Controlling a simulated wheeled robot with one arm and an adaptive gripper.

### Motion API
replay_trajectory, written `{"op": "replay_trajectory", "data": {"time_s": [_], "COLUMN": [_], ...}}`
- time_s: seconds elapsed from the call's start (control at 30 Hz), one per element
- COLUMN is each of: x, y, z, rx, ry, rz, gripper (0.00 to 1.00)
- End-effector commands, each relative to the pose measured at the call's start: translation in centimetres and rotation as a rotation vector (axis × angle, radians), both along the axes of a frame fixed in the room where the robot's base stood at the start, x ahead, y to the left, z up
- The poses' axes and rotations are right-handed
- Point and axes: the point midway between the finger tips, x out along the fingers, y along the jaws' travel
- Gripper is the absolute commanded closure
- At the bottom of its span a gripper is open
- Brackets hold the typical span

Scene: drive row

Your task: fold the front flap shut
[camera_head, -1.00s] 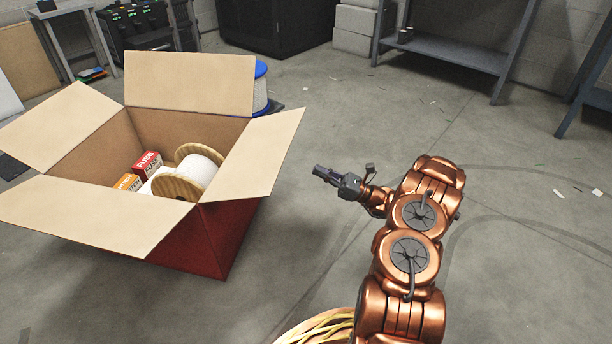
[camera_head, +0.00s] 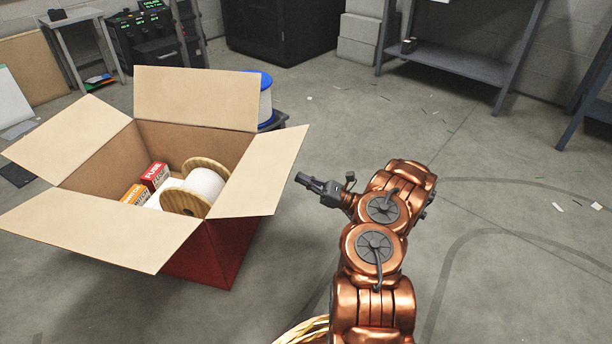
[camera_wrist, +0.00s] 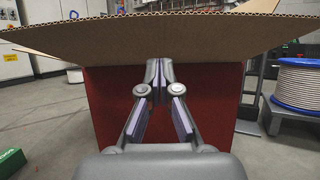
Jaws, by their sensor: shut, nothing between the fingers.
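A red cardboard box (camera_head: 205,255) stands at the left in the head view with all its flaps folded outward. The front flap (camera_head: 100,228), on the side nearest the head camera, slopes outward and is open. The right flap (camera_head: 262,172), the back flap (camera_head: 195,98) and the left flap (camera_head: 65,145) are open too. My gripper (camera_head: 300,178) is shut and empty, just right of the right flap. In the wrist view my fingers (camera_wrist: 158,68) point at the red box wall (camera_wrist: 105,115), with a flap's edge (camera_wrist: 150,34) above them. Any contact cannot be told.
Inside the box are a wooden cable spool (camera_head: 190,200), a red fuse box (camera_head: 154,176) and an orange carton (camera_head: 133,195). A blue-rimmed spool (camera_head: 265,100) stands behind the box. A metal shelf (camera_head: 450,62) is at the back right. The floor right of my arm is mostly clear.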

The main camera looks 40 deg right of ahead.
Motion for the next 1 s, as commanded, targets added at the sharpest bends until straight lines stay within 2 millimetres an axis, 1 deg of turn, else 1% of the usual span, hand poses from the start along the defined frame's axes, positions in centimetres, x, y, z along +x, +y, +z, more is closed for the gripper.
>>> {"op": "replay_trajectory", "data": {"time_s": [0.03, 0.1, 0.33, 0.5, 0.77, 0.8, 1.0], "x": [0.0, 0.1, 0.4, 0.5, 0.6, 0.5, 0.6], "y": [0.1, 0.2, 1.0, 1.2, 1.3, 0.7, 1.3], "z": [0.9, 1.7, 3.4, 3.7, 3.8, 3.7, 4.1], "rx": [0.001, 0.001, 0.002, 0.002, 0.002, 0.000, -0.009], "ry": [-0.001, -0.002, -0.003, -0.001, 0.000, 0.000, 0.012], "rz": [-0.002, -0.001, 0.003, 0.005, 0.006, 0.001, 0.005], "gripper": [1.00, 1.00, 1.00, 1.00, 1.00, 1.00, 1.00]}}
